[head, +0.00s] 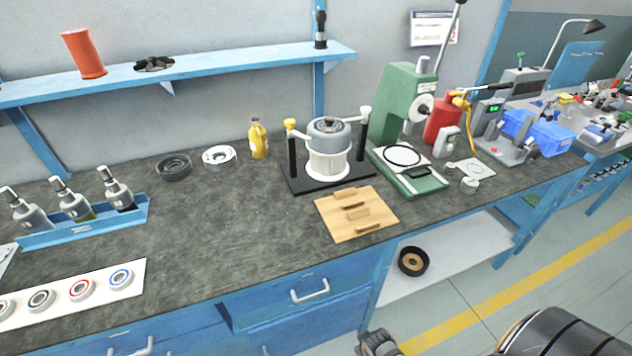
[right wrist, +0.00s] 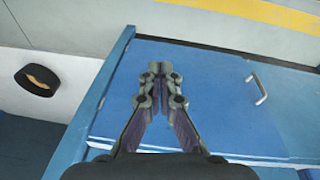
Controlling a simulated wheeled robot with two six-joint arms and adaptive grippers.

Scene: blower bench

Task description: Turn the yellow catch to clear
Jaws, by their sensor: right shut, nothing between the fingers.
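The yellow catch (head: 290,122) sits on top of the left black post of a black-based fixture (head: 300,184) on the bench. A grey and white blower (head: 328,150) stands upright between the fixture's two posts. A white catch (head: 365,111) tops the right post and points inward and down toward the blower. My right gripper (head: 378,340) is low at the bottom edge of the head view, in front of the bench and well away from the catch. In the right wrist view my right gripper (right wrist: 159,75) is shut and empty, before blue cabinet fronts. My left gripper is not in view.
The bench's middle left is clear. A shelf (head: 180,73) runs along the wall.

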